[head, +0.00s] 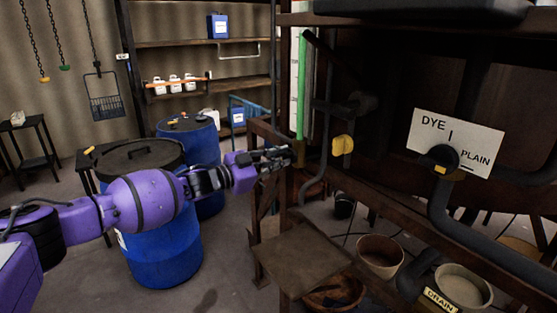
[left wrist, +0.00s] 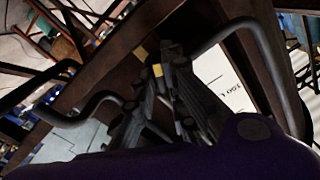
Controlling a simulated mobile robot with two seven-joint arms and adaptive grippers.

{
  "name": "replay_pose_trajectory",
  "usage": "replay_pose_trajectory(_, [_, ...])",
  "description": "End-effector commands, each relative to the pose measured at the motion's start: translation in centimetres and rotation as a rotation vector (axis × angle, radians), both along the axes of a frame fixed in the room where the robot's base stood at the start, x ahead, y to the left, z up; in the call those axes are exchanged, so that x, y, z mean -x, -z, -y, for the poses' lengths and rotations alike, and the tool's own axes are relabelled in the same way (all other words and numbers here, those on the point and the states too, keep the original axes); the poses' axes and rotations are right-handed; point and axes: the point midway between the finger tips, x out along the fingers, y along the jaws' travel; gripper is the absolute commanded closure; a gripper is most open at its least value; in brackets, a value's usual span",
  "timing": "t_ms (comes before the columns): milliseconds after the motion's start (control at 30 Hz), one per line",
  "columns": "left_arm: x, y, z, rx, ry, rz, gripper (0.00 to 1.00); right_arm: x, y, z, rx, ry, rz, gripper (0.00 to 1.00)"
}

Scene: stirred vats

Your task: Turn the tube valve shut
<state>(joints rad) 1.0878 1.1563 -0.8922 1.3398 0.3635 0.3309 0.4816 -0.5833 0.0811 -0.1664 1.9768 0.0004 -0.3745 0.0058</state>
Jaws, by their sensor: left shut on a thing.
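The green sight tube (head: 302,85) stands upright beside a white scale, right of centre in the head view. My left gripper (head: 288,157) is at the tube's lower end, and its fingers hide most of the tube valve there. In the left wrist view the fingers (left wrist: 173,62) are closed together, with a small yellow piece of the tube valve (left wrist: 157,70) at their tips. The gripper is shut on the valve's handle; the handle's exact angle is hard to tell. My right gripper is not in view.
A yellow handle (head: 342,145) is on piping just right of the gripper. A DYE/PLAIN sign (head: 455,143) with a black knob is farther right. Blue drums (head: 160,250) stand behind my left arm. A wooden step (head: 300,257) and several bowls are below.

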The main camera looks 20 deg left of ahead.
Motion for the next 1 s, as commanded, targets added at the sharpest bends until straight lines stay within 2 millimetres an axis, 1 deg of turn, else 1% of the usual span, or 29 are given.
replay_pose_trajectory(300, [0.01, -0.04, 0.01, -0.236, 0.0, 0.186, 1.0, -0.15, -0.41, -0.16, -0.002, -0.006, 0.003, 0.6])
replay_pose_trajectory(700, [0.0, 0.05, -0.01, -0.535, 0.0, 0.418, 1.0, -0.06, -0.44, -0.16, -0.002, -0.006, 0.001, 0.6])
replay_pose_trajectory(1000, [0.01, 0.12, 0.01, -0.721, 0.001, 0.562, 1.0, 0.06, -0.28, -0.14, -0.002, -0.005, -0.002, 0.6])
